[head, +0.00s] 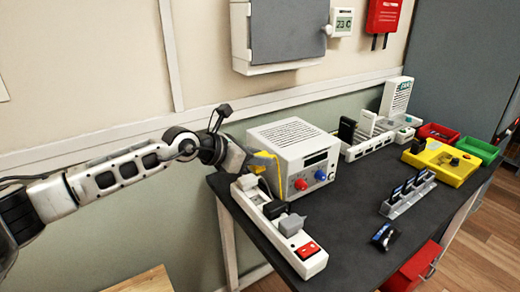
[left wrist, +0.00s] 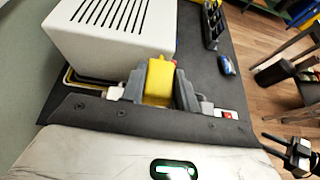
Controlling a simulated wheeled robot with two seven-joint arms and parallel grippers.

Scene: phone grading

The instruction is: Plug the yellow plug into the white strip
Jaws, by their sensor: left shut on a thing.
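The yellow plug (head: 264,155) is held between the fingers of my left gripper (head: 258,163), in front of the white box and above the far end of the white strip (head: 312,266). The left wrist view shows the yellow plug (left wrist: 159,78) between both grey fingers. A yellow cord hangs beside the box. The strip holds a white plug (head: 247,182), a black plug (head: 274,209) and a grey plug (head: 291,224); a red switch (head: 307,250) is at its near end. The yellow plug's underside is hidden. My right gripper (left wrist: 268,144) shows at lower right, fingers apart and empty.
The white box (head: 290,150) with red and blue knobs stands close behind the strip. A grey phone rack (head: 408,198), a dark small item (head: 384,236) and a yellow case (head: 440,162) lie to the right. The dark table's front middle is clear.

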